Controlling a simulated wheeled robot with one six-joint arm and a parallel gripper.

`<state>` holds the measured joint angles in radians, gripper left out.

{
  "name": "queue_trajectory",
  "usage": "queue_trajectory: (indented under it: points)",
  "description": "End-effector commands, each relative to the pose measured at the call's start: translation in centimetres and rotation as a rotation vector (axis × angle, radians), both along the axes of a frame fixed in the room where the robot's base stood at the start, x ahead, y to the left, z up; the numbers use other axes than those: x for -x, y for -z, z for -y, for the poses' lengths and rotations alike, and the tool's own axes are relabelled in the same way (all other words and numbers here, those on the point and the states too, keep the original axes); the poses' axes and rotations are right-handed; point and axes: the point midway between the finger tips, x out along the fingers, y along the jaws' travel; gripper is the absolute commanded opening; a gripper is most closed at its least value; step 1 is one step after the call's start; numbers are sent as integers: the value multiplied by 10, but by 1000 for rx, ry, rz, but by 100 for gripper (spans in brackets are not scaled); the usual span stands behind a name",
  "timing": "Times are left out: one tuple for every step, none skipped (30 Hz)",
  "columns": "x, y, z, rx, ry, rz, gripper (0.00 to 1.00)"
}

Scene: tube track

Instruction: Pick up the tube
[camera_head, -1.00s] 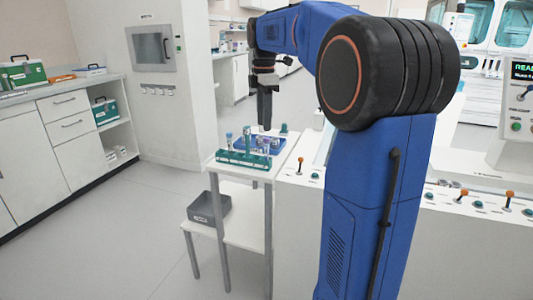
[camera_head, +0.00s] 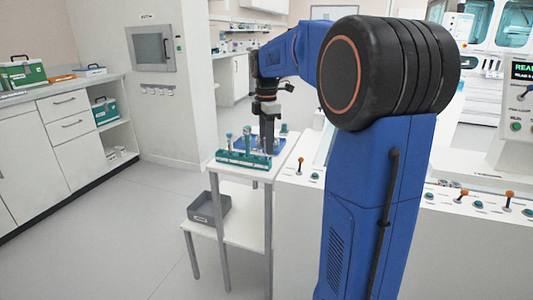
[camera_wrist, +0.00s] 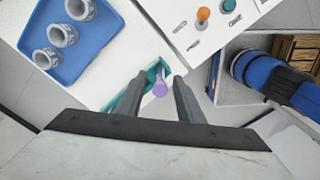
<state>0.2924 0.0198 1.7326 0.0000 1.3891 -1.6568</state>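A tube with a purple cap (camera_wrist: 160,88) shows in the wrist view at a teal rack (camera_wrist: 128,98), between the two fingers of my gripper (camera_wrist: 156,84). The fingers are apart, with a visible gap on both sides of the cap. In the head view the green rack (camera_head: 243,161) is at the front of a small white table, with tubes (camera_head: 247,140) upright in it. My gripper (camera_head: 268,150) points down at the rack's right part and hides what is behind it. I cannot tell there which tube is between the fingers.
A blue tray (camera_wrist: 48,70) with three round grey-white holders (camera_wrist: 62,35) lies beside the rack. A white panel with an orange-knobbed lever (camera_wrist: 203,15) borders the table. A grey bin (camera_head: 208,207) sits on the lower shelf. The floor to the left is clear.

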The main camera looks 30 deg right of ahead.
Motion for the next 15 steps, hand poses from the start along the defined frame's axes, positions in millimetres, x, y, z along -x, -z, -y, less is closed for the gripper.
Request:
queue_trajectory:
  points:
    - [0, 0, 0, 0, 0, 0, 34]
    - [0, 0, 0, 0, 0, 0, 34]
    - [0, 0, 0, 0, 0, 0, 27]
    - [0, 0, 0, 0, 0, 0, 20]
    - [0, 0, 0, 0, 0, 0, 12]
    - [0, 0, 0, 0, 0, 0, 4]
    - [0, 0, 0, 0, 0, 0, 5]
    - [0, 0, 0, 0, 0, 0, 5]
    - [0, 0, 0, 0, 0, 0, 5]
    - [0, 0, 0, 0, 0, 0, 5]
    - [0, 0, 0, 0, 0, 0, 2]
    - [0, 0, 0, 0, 0, 0, 2]
    - [0, 0, 0, 0, 0, 0, 2]
    - [0, 0, 0, 0, 0, 0, 2]
    - [0, -1, 0, 0, 0, 0, 2]
